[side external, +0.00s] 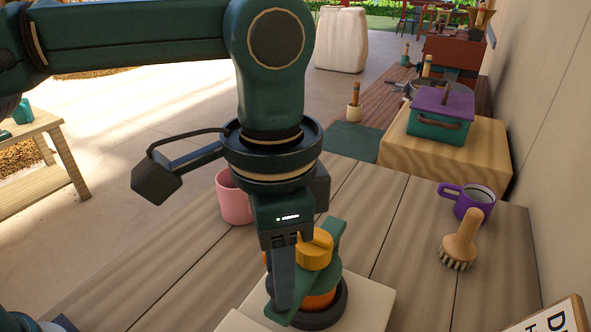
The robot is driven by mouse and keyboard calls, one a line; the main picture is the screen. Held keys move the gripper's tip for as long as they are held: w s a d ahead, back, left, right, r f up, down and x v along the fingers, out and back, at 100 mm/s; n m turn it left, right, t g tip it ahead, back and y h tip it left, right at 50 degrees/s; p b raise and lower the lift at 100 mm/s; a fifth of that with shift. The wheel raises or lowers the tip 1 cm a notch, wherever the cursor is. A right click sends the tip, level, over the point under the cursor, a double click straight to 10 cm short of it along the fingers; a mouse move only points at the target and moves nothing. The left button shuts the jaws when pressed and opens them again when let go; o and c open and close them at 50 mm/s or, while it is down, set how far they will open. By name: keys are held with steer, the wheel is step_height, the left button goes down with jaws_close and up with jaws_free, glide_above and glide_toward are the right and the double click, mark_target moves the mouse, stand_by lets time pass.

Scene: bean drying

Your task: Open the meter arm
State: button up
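The meter sits on a white block (365,303) at the front of the wooden table. It shows an orange body (318,300), a dark round base (335,306) and a yellow-orange knob (316,250) on top. A flat green strip (334,240), which looks like the meter arm, lies across the top under the knob. My gripper (284,290) points down at the left side of the meter, with a dark finger in front of the strip. The gripper hides part of the meter. I cannot tell whether the finger touches it or where the other finger is.
A pink cup (233,199) stands behind my gripper. A purple mug (471,202) and a wooden brush (461,240) are on the right. A green box with a purple lid (440,116) stands on a wooden block behind. A sign (568,316) is at the front right. The table's middle right is clear.

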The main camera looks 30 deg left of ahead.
jaws_close()
stand_by(1.1)
